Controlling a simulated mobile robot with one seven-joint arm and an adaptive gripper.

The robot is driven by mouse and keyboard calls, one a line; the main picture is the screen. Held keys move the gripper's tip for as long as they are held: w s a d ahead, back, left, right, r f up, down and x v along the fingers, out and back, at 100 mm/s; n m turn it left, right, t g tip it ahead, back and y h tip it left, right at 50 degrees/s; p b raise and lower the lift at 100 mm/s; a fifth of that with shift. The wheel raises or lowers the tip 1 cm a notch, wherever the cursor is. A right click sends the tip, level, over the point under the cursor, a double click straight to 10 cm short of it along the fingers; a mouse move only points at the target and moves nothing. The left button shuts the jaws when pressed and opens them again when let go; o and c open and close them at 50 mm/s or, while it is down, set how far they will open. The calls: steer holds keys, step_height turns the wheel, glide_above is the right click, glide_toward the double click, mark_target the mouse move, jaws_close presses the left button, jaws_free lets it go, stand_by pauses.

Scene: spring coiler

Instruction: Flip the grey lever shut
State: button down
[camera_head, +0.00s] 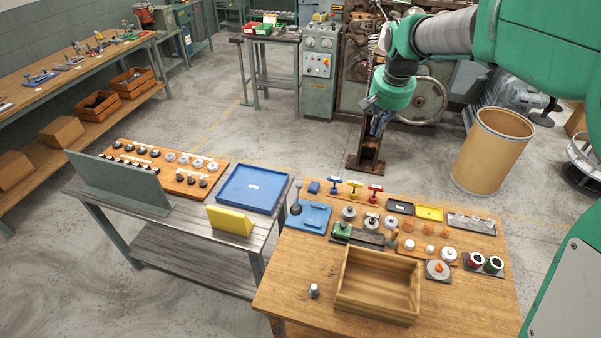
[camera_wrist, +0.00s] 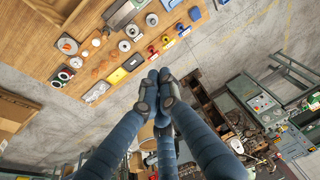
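A blue plate (camera_head: 311,220) lies at the far left corner of the wooden table. A thin grey lever (camera_head: 298,197) stands up at its left side, with a dark round part at its lower end. How far the lever is tilted is too small to tell. My gripper (camera_head: 378,124) hangs beyond the table's far edge, up and to the right of the lever and well apart from it. In the wrist view my gripper's blue-grey fingers (camera_wrist: 160,82) come together at their dark tips, with nothing visible between them.
Blue, yellow and red handled pieces (camera_head: 355,187) stand right of the blue plate. An open wooden box (camera_head: 379,284) sits at the table's front. A side table with a blue tray (camera_head: 251,188) is to the left. A barrel (camera_head: 491,150) and machinery stand behind.

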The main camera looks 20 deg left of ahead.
mark_target(298, 192)
steer(key=w+a+f+g+p, duration=0.1)
steer(key=w+a+f+p, duration=0.2)
steer(key=w+a+f, duration=0.95)
steer(key=w+a+f+n+g+p, duration=0.1)
steer(key=a+f+p, duration=0.2)
steer(key=a+f, duration=1.1)
steer(key=shift+w+a+f+p, duration=0.15)
steer(key=shift+w+f+p, duration=0.2)
steer(key=shift+f, duration=0.25)
steer(key=shift+f, duration=0.1)
step_height(298, 192, down, 10)
steer(key=p, duration=0.1)
steer(key=shift+s+r+p, duration=0.3)
steer(key=shift+s+p, duration=0.1)
steer(key=shift+s, duration=0.35)
steer(key=shift+s+r+p, duration=0.3)
steer(key=shift+s+p, duration=0.05)
steer(key=shift+s, duration=0.35)
